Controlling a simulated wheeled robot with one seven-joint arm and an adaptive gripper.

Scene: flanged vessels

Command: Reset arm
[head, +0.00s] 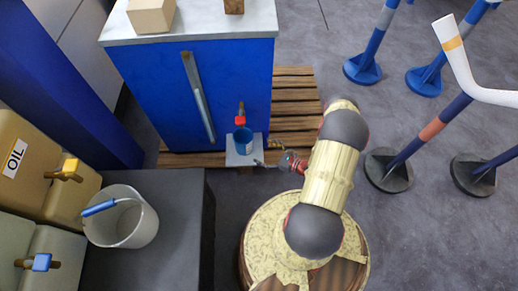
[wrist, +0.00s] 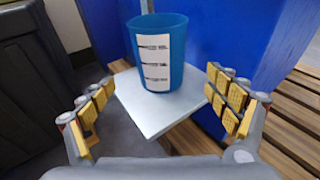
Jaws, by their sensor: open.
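My gripper (head: 268,164) is at the end of my arm, close to the front of the blue cabinet (head: 185,95). In the wrist view my gripper (wrist: 160,80) has its two yellow-padded fingers spread wide apart, with nothing held. A blue cup (wrist: 158,65) with a white marked label stands upright on a pale square plate (wrist: 150,112), beyond the fingers. In the head view the blue cup (head: 243,142) stands under a small red-handled tap (head: 240,117), on the plate (head: 237,159) at the cabinet's front.
A wooden pallet (head: 295,100) lies under the cabinet. A grey bucket (head: 128,222) with a blue grip stands on a dark bench (head: 180,205), beside a tan oil container (head: 30,160) with a yellow tap. Several posts on round bases (head: 388,170) stand to the right.

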